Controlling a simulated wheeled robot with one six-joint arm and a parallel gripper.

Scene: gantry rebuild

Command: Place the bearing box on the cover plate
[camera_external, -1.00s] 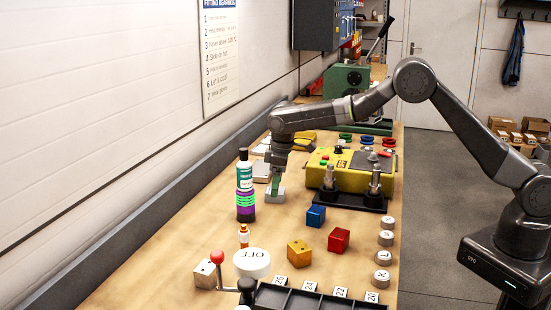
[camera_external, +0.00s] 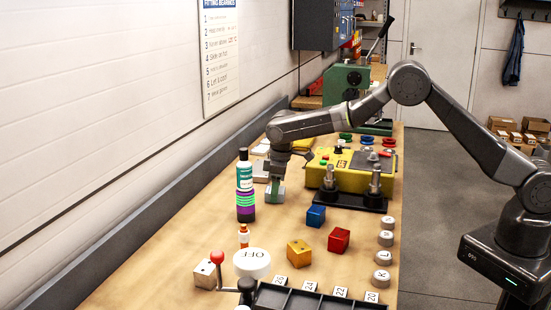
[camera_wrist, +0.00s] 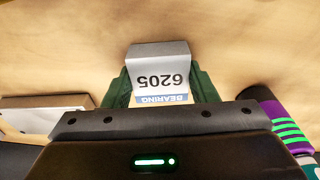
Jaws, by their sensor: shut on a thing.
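The bearing box (camera_wrist: 160,72), a small pale carton marked "BEARING 6205", is between the green fingers of my gripper (camera_wrist: 160,85) in the wrist view. It also shows in the external view (camera_external: 274,196) at the lower end of my gripper (camera_external: 275,187), just right of a bottle. My gripper is shut on it, low over the bench; I cannot tell if it touches the wood. A flat grey plate (camera_external: 260,171), probably the cover plate, lies beyond the gripper, partly hidden by the arm. A light-topped plate edge (camera_wrist: 38,118) shows at left in the wrist view.
The purple-and-green bottle (camera_external: 245,190) stands close beside the gripper. Blue, red and yellow blocks (camera_external: 299,253) lie nearer.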

